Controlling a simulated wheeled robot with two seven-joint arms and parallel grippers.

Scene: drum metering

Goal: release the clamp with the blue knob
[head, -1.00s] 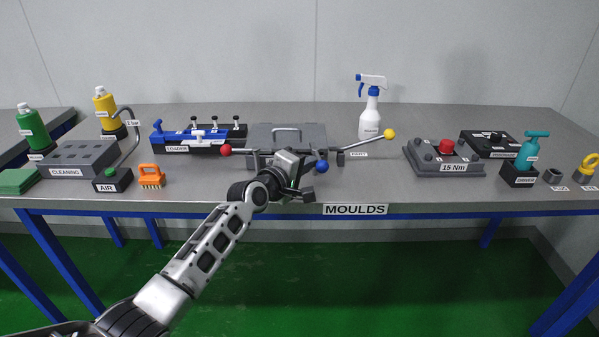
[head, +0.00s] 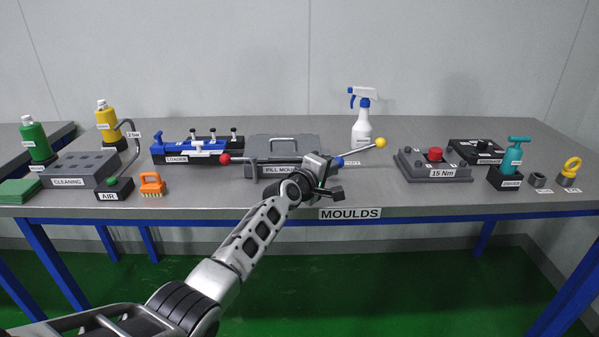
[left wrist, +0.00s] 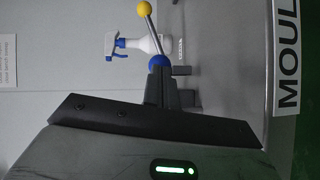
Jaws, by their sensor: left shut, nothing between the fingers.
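The blue knob (head: 338,161) shows just right of my left gripper (head: 320,166) at the front right of the grey pill mould (head: 282,144). My left gripper is shut and empty. In the left wrist view the blue knob (left wrist: 159,62) is a round ball straight beyond the dark fingers (left wrist: 165,88). I cannot tell whether they touch it. The rest of its clamp is largely hidden behind the gripper. A red knob (head: 225,159) is at the mould's left. A metal lever with a yellow ball (head: 381,143) rises to the right. My right gripper is not in view.
A white spray bottle (head: 362,120) stands behind the lever. The blue loader (head: 190,148) is left of the mould. A grey 15 Nm box (head: 434,166) with a red button is to the right. The MOULDS label (head: 350,213) is on the table's front edge.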

